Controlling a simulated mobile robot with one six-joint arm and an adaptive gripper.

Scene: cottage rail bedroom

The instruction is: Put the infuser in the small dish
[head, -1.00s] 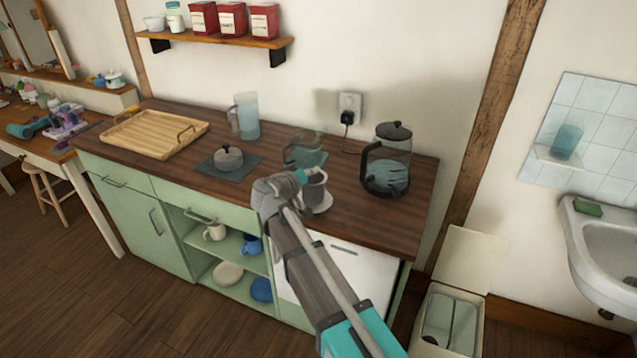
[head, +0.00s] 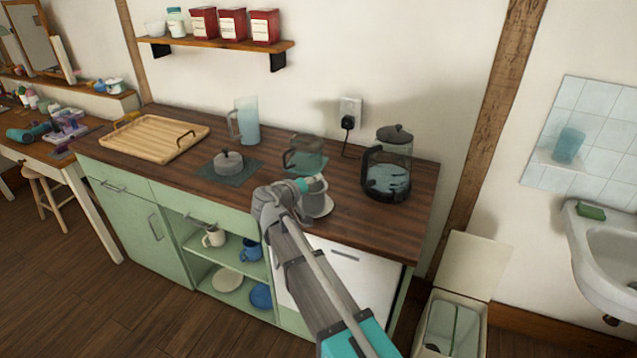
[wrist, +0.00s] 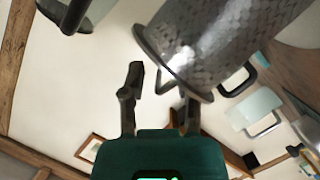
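The infuser (wrist: 220,40) is a grey metal-mesh cylinder with a flat rim, large and close in the wrist view. A thin metal loop shows at its rim. In the head view it is the small grey cup (head: 314,191) near the counter's front. A small white dish (head: 322,210) shows at its base, partly hidden; I cannot tell whether the infuser rests on it. My gripper (wrist: 162,95) has its fingers apart, with the loop between them; the right fingertip is hidden by the infuser's rim. In the head view my gripper (head: 301,185) is just left of the infuser.
A glass pot (head: 305,156) stands behind the infuser, and a black-handled glass kettle (head: 388,165) stands to the right. A lidded grey pot (head: 229,162), a pale jug (head: 247,121) and a wooden tray (head: 153,138) are to the left. Bare counter (head: 360,228) lies at the front right.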

